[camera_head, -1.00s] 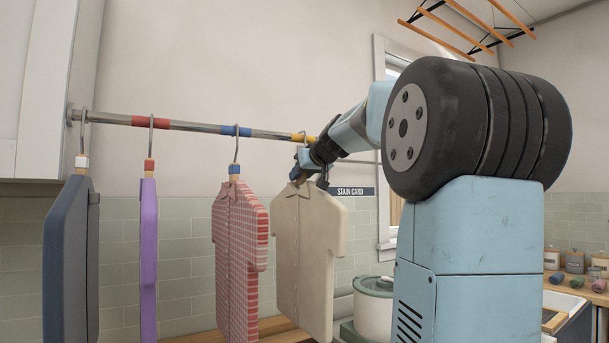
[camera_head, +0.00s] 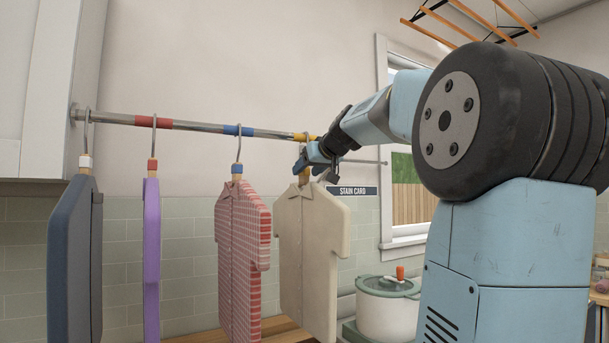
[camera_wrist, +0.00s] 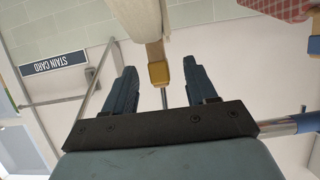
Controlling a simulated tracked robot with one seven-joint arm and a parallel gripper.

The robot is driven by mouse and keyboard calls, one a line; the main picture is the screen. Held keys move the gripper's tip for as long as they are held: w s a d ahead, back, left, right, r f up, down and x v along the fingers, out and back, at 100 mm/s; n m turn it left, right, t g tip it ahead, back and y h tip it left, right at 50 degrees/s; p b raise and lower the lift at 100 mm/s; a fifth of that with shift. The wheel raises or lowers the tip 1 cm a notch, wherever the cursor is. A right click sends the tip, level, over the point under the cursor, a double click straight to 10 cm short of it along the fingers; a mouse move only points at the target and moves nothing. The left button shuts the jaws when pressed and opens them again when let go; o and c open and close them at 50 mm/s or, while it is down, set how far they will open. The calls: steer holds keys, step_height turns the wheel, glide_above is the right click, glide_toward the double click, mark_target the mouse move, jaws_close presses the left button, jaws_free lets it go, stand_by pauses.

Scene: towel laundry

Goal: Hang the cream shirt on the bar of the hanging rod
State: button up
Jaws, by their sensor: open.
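The cream shirt (camera_head: 307,250) hangs upright from its hanger below the yellow band (camera_head: 303,138) of the hanging rod (camera_head: 200,128). The hanger's hook meets the bar there, but my gripper partly hides it. My gripper (camera_head: 305,161) is open at the hanger's neck, just under the bar. In the wrist view my gripper's (camera_wrist: 159,66) two fingers stand apart, with the hanger's yellow collar (camera_wrist: 159,73) between them and a gap on both sides. A bit of the cream shirt (camera_wrist: 140,14) shows at the top of that view.
A red checked shirt (camera_head: 240,260) hangs close to the left, then a purple garment (camera_head: 152,235) and a dark blue one (camera_head: 72,260). A stain card sign (camera_head: 352,191) is on the wall at right. A lidded pot (camera_head: 388,308) stands below right.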

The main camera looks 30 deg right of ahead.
steer(key=v, duration=1)
steer(key=shift+s, duration=0.2)
